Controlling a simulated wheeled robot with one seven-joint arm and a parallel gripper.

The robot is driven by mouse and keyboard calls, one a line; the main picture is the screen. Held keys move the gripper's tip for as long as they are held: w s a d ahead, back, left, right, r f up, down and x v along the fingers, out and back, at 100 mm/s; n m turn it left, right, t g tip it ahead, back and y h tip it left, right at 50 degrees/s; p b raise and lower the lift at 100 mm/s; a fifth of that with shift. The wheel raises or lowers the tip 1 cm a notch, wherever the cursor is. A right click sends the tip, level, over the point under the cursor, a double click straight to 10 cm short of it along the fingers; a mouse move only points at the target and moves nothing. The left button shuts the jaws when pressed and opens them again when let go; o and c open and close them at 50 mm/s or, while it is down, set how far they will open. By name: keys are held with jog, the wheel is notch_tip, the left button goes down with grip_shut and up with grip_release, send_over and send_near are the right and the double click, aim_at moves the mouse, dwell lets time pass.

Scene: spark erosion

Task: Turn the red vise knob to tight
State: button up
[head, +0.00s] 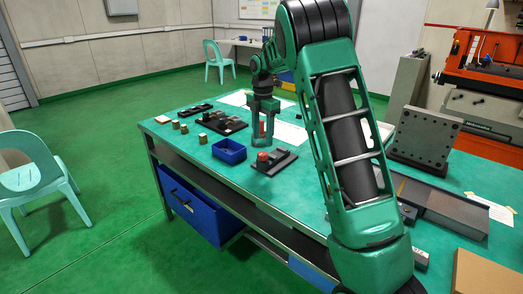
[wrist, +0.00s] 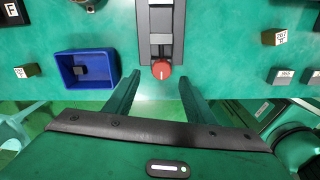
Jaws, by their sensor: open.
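The red vise knob (wrist: 161,69) sits at the near end of a dark grey vise (wrist: 161,20) in the wrist view. A short pale mark shows on its face, roughly upright in the picture. In the head view, a red knob (head: 262,156) stands on a dark plate on the green table. My gripper (wrist: 158,82) is open and empty, its two fingers apart on either side of the knob's line in the wrist view. In the head view my gripper (head: 262,141) points down just above the knob. I cannot tell the exact gap; no contact shows.
A blue bin (wrist: 84,69) with a small dark block inside stands left of the vise. Labelled blocks (wrist: 275,37) lie to the right. In the head view, several brass pieces (head: 182,126) stand at the left and an angled steel plate (head: 428,140) at the right.

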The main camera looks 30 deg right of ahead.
aim_at(262, 153)
jog(key=shift+a+f, duration=0.15)
jog(key=shift+f, duration=3)
